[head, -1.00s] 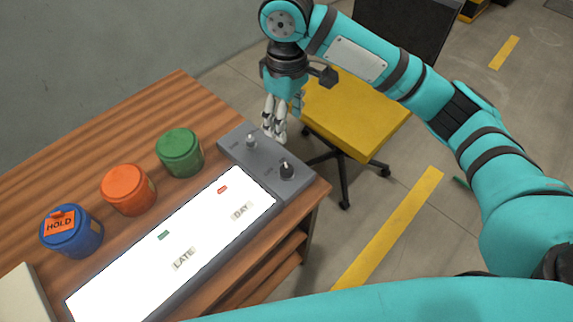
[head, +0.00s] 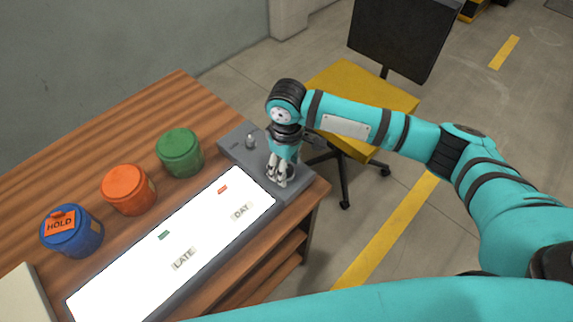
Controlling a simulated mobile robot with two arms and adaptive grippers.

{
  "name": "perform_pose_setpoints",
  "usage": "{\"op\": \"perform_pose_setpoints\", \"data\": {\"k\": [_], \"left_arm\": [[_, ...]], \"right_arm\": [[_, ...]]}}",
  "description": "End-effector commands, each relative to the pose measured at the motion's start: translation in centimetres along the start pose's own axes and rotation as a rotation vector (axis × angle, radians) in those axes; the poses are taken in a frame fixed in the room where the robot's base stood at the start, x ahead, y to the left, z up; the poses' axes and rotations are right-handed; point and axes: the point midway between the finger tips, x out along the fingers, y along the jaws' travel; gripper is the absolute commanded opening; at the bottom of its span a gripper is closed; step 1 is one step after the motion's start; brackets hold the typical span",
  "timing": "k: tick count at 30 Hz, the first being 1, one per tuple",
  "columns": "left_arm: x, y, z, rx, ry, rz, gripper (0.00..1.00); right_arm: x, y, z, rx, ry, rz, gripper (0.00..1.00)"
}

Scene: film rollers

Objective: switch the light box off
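The light box (head: 205,232) lies on the wooden desk, and its panel glows white. A grey control panel (head: 232,150) at its far right end carries a small pale knob (head: 250,141) and a larger dark knob. My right gripper (head: 279,180) points down at the dark knob, with its fingers over or around it. The fingers hide most of the knob, so I cannot tell whether they grip it. My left gripper is not in view.
Blue (head: 71,235), orange (head: 127,193) and green (head: 180,155) lidded jars stand behind the light box. The blue one bears a HOLD tag. LATE and DAY labels lie on the lit panel. A yellow chair (head: 375,100) stands beyond the desk (head: 120,130).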

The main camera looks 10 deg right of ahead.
Motion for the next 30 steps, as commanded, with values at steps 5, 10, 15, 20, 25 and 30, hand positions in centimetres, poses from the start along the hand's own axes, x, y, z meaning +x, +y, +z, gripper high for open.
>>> {"op": "perform_pose_setpoints", "data": {"k": [5, 10, 15, 20, 25, 30], "left_arm": [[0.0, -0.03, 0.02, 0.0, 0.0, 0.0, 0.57], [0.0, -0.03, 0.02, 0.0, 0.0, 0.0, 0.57], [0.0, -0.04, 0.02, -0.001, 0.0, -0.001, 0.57], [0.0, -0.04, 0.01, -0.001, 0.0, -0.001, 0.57], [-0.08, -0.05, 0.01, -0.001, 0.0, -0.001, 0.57], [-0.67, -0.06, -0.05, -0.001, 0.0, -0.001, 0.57]], "right_arm": [[0.26, -0.02, -0.03, -0.001, 0.001, 0.0, 0.57], [0.24, -0.02, -0.02, 0.0, 0.001, 0.0, 0.52], [0.22, -0.02, -0.02, 0.0, 0.0, 0.0, 0.29], [0.21, -0.01, -0.02, 0.0, 0.0, 0.0, 0.08], [0.17, 0.0, -0.02, -0.003, 0.0, 0.0, 0.02], [-0.01, -0.01, -0.02, -0.031, 0.0, 0.0, 0.02]]}}
